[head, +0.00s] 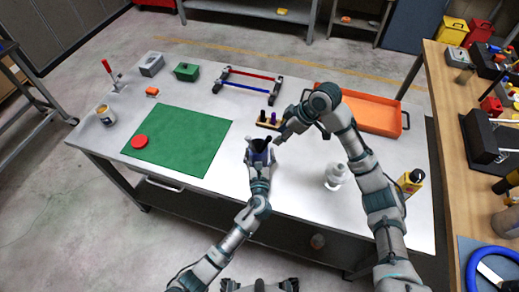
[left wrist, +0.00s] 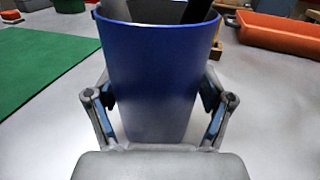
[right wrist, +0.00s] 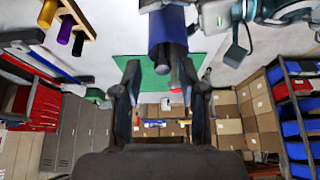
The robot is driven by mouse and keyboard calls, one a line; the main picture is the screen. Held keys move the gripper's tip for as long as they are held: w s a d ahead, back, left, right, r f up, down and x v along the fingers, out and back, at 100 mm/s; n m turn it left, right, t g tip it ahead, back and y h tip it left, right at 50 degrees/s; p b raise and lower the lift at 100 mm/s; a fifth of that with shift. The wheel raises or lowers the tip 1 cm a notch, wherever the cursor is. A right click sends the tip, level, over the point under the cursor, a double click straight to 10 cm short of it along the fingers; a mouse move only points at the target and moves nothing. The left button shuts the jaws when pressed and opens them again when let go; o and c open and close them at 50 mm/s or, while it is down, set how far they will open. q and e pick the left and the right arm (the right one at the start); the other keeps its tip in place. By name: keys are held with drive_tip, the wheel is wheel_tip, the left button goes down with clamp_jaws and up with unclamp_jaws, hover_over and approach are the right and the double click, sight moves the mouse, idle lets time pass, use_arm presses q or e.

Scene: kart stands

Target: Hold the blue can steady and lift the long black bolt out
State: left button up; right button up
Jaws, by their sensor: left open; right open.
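The blue can (head: 259,146) stands upright on the white table; it fills the middle of the left wrist view (left wrist: 152,80) and shows at the top of the right wrist view (right wrist: 168,25). My left gripper (head: 258,161) is open, with a finger on each side of the can; I cannot tell if they touch it. Dark long pieces stick out of the can; one is the black bolt (right wrist: 176,68), though which piece is hard to tell. My right gripper (head: 280,139) is open and empty beside the can's mouth, its fingers (right wrist: 165,88) pointing toward these pieces.
A wooden stand (head: 269,122) with dark and purple pegs is just behind the can. An orange tray (head: 372,112) lies at right, a green mat (head: 180,140) with a red disc (head: 140,141) at left. A white bottle (head: 335,175) stands near my right arm.

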use_arm(q)
drive_tip(key=shift+w, duration=0.7)
drive_tip(key=shift+w+a, duration=0.1)
drive_tip(key=shift+a, duration=0.15)
use_arm(e)
drive_tip(key=shift+a, duration=0.3)
use_arm(q)
drive_tip(key=c, duration=1)
drive_tip(key=shift+d, duration=0.1)
use_arm(e)
drive_tip(key=shift+d, duration=0.15)
